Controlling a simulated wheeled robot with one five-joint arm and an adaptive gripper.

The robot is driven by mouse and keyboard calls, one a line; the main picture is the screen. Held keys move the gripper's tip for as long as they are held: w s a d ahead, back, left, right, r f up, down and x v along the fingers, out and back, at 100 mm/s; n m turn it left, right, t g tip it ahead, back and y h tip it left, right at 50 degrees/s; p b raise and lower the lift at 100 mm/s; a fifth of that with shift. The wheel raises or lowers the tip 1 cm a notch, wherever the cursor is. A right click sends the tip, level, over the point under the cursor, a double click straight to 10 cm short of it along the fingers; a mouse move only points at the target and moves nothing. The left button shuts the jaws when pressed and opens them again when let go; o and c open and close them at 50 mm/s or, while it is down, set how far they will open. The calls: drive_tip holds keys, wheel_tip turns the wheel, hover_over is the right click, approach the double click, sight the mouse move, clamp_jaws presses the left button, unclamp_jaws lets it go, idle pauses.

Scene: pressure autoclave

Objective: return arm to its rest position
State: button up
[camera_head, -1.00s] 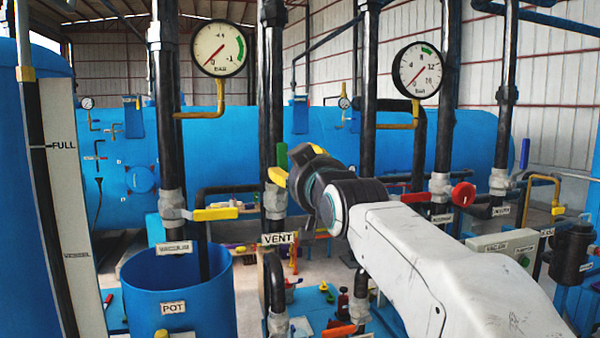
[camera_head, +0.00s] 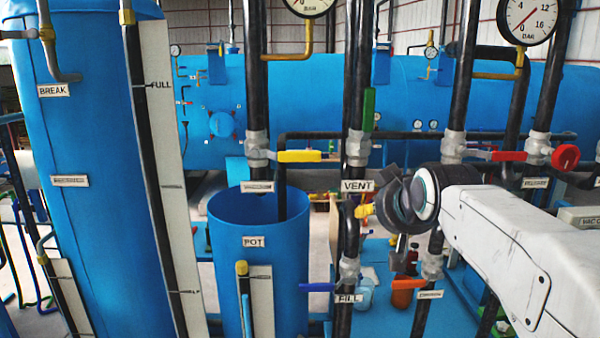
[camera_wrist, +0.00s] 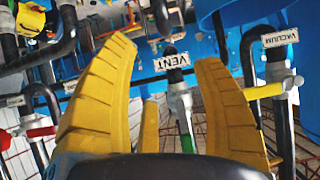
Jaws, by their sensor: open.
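My gripper (camera_head: 366,210) shows small in the head view, at the end of my arm, just right of and below the VENT label (camera_head: 357,186). Most of its fingers are hidden by the wrist. Behind the gap are the VENT label (camera_wrist: 172,62) and a pipe with a green handle (camera_wrist: 186,145). That green handle (camera_head: 369,109) stands upright along the vent pipe in the head view, clear of my gripper.
Dark vertical pipes stand close to my gripper. A yellow handle (camera_head: 299,156), a red handle (camera_head: 509,156) and a blue handle (camera_head: 317,287) stick out from pipes. An open blue pot (camera_head: 255,270) and a tall blue tank (camera_head: 85,170) stand left. A horizontal blue vessel (camera_head: 300,95) lies behind.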

drive_tip(key=s+f+g, duration=0.5)
drive_tip(key=s+f, duration=0.7)
drive_tip(key=f, duration=0.2)
drive_tip(key=s+f+g, duration=0.1)
drive_tip(key=s+f, duration=0.2)
drive_tip(key=s, duration=0.6)
drive_tip(key=s+f+g, duration=0.1)
drive_tip(key=s+f, duration=0.2)
drive_tip(key=s, duration=0.5)
drive_tip(key=shift+s+d+f, duration=0.2)
drive_tip(key=shift+s+f, duration=0.15)
drive_tip(key=shift+s, duration=0.05)
